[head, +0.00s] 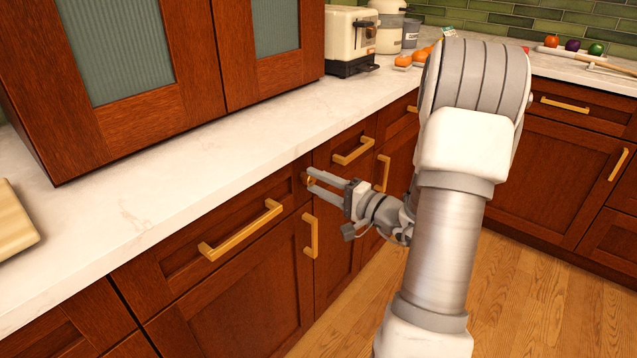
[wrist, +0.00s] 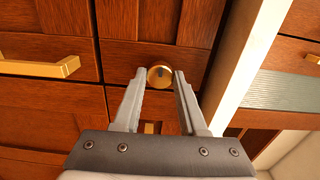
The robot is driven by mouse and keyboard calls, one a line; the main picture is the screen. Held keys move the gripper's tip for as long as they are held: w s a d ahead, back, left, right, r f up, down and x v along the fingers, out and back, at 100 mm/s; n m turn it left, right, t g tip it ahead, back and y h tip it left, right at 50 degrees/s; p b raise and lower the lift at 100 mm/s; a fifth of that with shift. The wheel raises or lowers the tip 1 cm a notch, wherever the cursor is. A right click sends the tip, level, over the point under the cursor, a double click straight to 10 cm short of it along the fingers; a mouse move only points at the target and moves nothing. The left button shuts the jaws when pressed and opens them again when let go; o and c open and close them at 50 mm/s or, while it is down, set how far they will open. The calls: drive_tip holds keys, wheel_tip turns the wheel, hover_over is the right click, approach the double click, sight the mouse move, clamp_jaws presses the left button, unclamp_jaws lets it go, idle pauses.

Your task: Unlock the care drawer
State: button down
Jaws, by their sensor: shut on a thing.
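A round brass lock knob (wrist: 160,77) with a dark mark on its face sits on a wooden cabinet front. In the head view only a small part of the knob (head: 309,181) shows, near the right end of the drawer front with a long brass handle (head: 240,230). My gripper (head: 311,178) reaches in from the right and is shut on the knob. In the wrist view the two fingers of my gripper (wrist: 159,74) lie on either side of the knob. The inside of the drawer is hidden; its front looks flush with the cabinet.
A pale countertop (head: 210,165) runs above the drawers, its edge close above my gripper. Brass handles (head: 310,235) and (head: 353,151) stick out near my gripper. A toaster (head: 350,40) and fruit stand farther back on the counter. Open wooden floor (head: 350,305) lies below.

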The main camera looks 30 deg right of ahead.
drive_tip(key=shift+c, duration=2.2)
unclamp_jaws()
drive_tip(key=shift+s+d, duration=0.1)
drive_tip(key=p+v, duration=0.3)
drive_tip(key=v, duration=1.4)
